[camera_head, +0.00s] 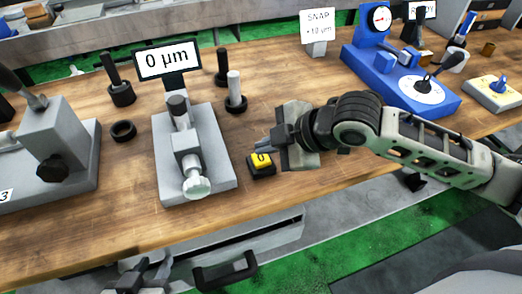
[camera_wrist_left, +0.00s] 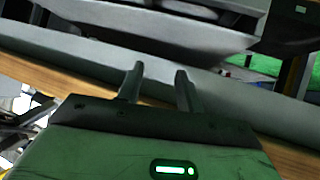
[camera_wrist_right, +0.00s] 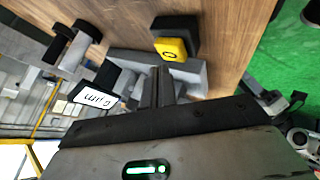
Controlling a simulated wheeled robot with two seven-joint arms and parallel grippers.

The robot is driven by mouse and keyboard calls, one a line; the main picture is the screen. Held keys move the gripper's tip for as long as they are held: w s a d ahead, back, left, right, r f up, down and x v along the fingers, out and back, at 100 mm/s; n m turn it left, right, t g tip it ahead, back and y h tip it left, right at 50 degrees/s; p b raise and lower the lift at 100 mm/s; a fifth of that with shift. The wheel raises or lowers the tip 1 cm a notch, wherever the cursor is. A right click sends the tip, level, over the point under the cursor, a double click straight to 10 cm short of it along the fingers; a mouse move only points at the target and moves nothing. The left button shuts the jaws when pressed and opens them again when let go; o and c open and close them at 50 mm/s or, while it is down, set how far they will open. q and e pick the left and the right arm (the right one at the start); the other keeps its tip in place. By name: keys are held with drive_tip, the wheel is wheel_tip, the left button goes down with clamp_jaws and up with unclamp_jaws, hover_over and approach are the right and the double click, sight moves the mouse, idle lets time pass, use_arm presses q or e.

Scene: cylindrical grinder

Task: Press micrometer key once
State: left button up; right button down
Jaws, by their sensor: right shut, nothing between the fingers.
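The micrometer key is a yellow button (camera_head: 262,159) marked 0 on a black base, on the wooden bench right of the grey micrometer stand (camera_head: 218,150). It also shows in the right wrist view (camera_wrist_right: 172,47), just beyond the fingertips. My right gripper (camera_head: 262,146) is shut and empty, close beside and above the key in the head view; whether it touches is unclear. Its fingers show closed together in the right wrist view (camera_wrist_right: 160,72). The display (camera_head: 167,60) reads 0 µm. My left gripper's fingers (camera_wrist_left: 158,75) are apart and empty, below the bench front.
A grey block fixture (camera_head: 60,145) stands at the left. Dark posts and a ring (camera_head: 123,130) stand around the micrometer stand. A SNAP sign (camera_head: 318,28) and a blue dial gauge fixture (camera_head: 400,75) are at the back right.

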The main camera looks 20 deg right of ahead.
sight(266, 159)
idle(0.3)
wheel_tip(266, 159, up, 5)
drive_tip(key=p, duration=0.5)
drive_tip(key=shift+w+f, duration=0.1)
drive_tip(key=shift+f, duration=0.05)
drive_tip(key=shift+p, duration=0.45)
drive_tip(key=shift+r, duration=0.25)
